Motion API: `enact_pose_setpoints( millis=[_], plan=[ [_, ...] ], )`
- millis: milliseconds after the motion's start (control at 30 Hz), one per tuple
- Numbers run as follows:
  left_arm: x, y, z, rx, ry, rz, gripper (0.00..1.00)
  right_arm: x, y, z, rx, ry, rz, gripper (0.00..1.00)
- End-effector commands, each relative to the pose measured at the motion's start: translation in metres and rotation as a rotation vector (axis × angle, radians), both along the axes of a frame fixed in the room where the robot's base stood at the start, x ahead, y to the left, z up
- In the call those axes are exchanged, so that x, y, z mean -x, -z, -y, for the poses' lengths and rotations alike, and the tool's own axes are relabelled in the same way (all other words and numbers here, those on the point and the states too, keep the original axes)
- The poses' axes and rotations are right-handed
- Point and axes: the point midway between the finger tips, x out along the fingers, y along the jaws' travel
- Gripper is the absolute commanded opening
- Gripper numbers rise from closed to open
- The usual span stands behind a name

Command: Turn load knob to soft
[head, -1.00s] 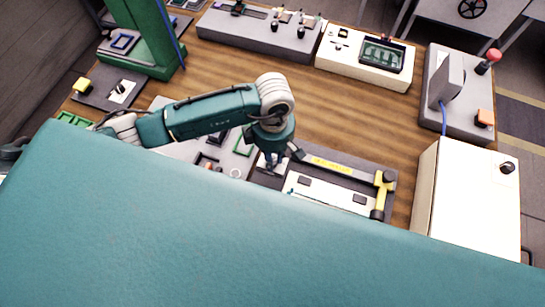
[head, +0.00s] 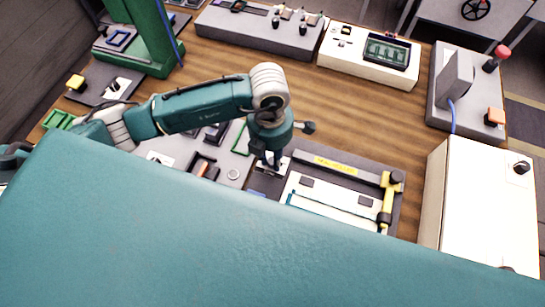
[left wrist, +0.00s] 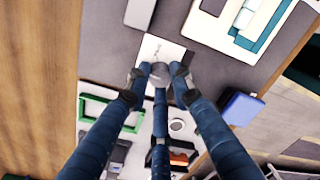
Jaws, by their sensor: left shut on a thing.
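My left gripper (head: 272,162) points down at the left end of a dark grey fixture (head: 338,158) with a yellow label strip. In the left wrist view its three blue fingers (left wrist: 160,78) close around a small round grey knob (left wrist: 160,70). The knob sits at the edge of a white plate (left wrist: 165,48) with faint markings, too small to read. The fingertips touch or nearly cover the knob's sides, and its pointer direction cannot be told. In the head view the knob is hidden behind the gripper. My right gripper is not in view.
A grey panel with green frames (head: 240,140) lies left of the gripper. The fixture's yellow-handled bar (head: 387,195) stands at its right, beside a cream box (head: 480,205). A white device with a screen (head: 370,58) is at the back. The wooden table (head: 340,115) between is clear.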

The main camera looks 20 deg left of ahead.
Motion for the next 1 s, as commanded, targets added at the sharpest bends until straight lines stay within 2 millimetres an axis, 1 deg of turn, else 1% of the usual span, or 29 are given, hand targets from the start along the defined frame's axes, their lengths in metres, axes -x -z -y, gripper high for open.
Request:
enact_pose_setpoints(
  millis=[300, 733, 767, 800, 833, 867, 1000],
  plan=[
    [-0.0006, -0.0009, -0.0009, -0.002, -0.087, 0.001, 0.0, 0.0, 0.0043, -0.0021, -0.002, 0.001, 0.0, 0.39],
    [-0.0007, -0.0012, -0.0008, -0.001, -0.097, 0.002, 0.0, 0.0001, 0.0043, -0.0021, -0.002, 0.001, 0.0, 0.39],
    [-0.0007, -0.0012, -0.0008, -0.001, -0.097, 0.002, 0.24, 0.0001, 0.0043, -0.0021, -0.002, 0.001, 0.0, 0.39],
    [-0.0007, -0.0012, -0.0008, -0.001, -0.097, 0.002, 0.32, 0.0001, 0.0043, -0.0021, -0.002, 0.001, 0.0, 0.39],
    [-0.0007, -0.0012, -0.0008, -0.001, -0.096, 0.002, 0.38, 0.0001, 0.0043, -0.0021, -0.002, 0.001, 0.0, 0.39],
    [-0.0006, -0.0011, -0.0007, -0.001, -0.096, 0.002, 0.41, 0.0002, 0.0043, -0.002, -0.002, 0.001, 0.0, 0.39],
    [-0.0004, -0.0008, -0.0005, -0.001, -0.095, 0.001, 0.41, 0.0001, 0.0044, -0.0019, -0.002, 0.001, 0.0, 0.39]
  ],
)
